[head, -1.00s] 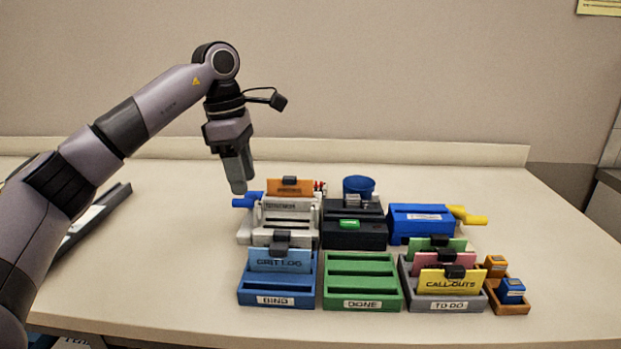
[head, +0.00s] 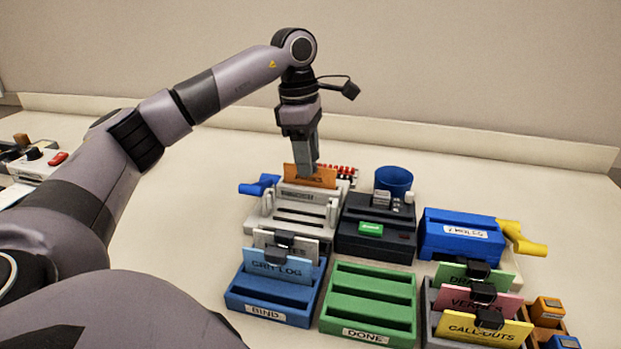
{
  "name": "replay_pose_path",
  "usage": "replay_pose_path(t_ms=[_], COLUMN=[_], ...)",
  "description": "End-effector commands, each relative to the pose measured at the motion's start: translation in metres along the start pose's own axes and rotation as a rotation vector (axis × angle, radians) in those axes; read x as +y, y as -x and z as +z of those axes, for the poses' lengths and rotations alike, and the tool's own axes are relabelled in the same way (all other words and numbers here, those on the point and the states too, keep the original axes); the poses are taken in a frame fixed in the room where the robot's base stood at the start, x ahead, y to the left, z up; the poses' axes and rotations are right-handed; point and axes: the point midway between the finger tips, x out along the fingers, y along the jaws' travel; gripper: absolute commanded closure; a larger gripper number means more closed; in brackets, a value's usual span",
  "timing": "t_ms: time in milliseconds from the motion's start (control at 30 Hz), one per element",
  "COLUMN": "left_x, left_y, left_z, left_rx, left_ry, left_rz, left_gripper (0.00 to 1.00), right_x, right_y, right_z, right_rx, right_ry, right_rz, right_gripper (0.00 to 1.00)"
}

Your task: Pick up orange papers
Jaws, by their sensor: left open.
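The orange papers (head: 325,179) stand upright in the back of the light grey machine (head: 258,222) with a blue handle. My left gripper (head: 309,170) points down at the orange papers, its fingers overlapping their upper middle in the head view. It is open. The dark clip seen earlier on the papers' top edge is hidden behind or between the fingers. I cannot tell whether the fingers touch the papers. My right gripper is not in view.
In front stand a blue BIND rack (head: 266,300) with blue and white cards, a green empty DONE rack (head: 368,318) and a grey rack of green, pink and yellow cards. A black machine (head: 375,238), blue cup (head: 394,181) and blue box (head: 460,236) are right.

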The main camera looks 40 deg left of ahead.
Motion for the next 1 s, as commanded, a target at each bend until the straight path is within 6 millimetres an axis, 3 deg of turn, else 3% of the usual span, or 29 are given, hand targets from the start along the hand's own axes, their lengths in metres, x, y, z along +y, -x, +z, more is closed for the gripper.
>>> replay_pose_path(t_ms=[133,400,433,567,1000], left_x=[0.000,0.000,0.000,0.000,0.000], left_y=[-0.019,-0.023,-0.023,-0.023,-0.018], left_z=[0.000,0.000,0.000,0.000,0.001], left_rx=[0.000,0.000,0.000,0.000,-0.002], left_ry=[0.001,0.001,0.001,0.001,0.000], left_rz=[0.000,0.001,0.001,0.001,0.003], left_gripper=[0.52,0.52,0.55,0.98,1.00], right_x=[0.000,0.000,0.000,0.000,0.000], right_y=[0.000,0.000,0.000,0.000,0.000], right_z=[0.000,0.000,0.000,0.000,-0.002], right_rx=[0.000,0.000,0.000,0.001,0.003], right_ry=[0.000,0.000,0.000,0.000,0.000], right_rz=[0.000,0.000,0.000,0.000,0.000], right_gripper=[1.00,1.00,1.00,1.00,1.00])
